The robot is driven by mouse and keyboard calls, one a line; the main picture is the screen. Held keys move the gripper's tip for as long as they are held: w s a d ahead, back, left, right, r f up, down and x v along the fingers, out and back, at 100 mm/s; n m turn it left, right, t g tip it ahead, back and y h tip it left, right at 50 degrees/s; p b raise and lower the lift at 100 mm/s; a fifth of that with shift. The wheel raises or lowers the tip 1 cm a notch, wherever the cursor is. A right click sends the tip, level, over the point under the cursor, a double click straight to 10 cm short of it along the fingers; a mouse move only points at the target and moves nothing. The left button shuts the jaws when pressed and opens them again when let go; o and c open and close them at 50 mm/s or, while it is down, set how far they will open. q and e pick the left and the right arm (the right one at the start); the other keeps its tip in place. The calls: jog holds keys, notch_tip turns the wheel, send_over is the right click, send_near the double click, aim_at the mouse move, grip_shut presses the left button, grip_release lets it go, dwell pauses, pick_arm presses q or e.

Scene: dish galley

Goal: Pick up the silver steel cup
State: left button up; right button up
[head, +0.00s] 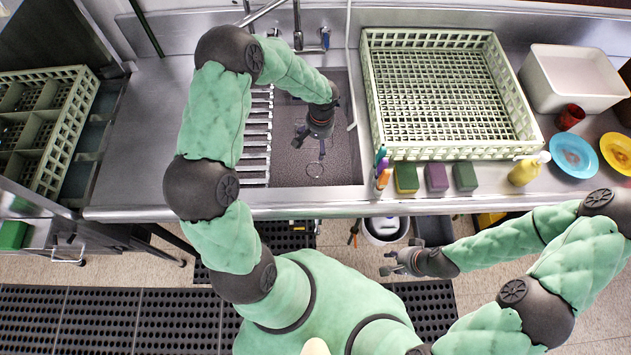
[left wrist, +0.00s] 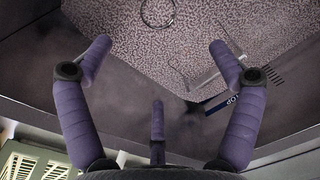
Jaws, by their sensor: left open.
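My left gripper (head: 311,146) reaches down into the sink (head: 345,150). Its fingers are spread wide and empty, and they also frame the left wrist view (left wrist: 159,47). A thin round outline (head: 315,170) lies on the speckled sink floor just beyond the fingertips, toward the front. A similar dark ring (left wrist: 157,12) shows at the top of the left wrist view; I cannot tell for sure whether it is the silver steel cup's rim. No other steel cup is clear. My right gripper (head: 391,263) is low in front of the counter, fingers apart, empty.
A slatted rack (head: 257,135) fills the sink's left side. A green dish crate (head: 378,110) stands right of it. The faucet (head: 262,12) is behind. The left counter is clear.

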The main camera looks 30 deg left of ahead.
pick_arm(q)
notch_tip(320, 180, down, 10)
jog(key=b, duration=1)
send_over(314, 172)
jog(key=s+d, duration=0.2)
notch_tip(314, 172, down, 6)
jog(key=r, duration=0.1)
jog(key=f, duration=0.2)
jog(key=f+b, duration=0.2)
jog(key=f, duration=0.1)
jog(key=shift+s+a+f, duration=0.2)
jog(key=shift+s+f, duration=0.05)
jog(key=shift+f, duration=0.05)
jog(key=c, duration=1.2)
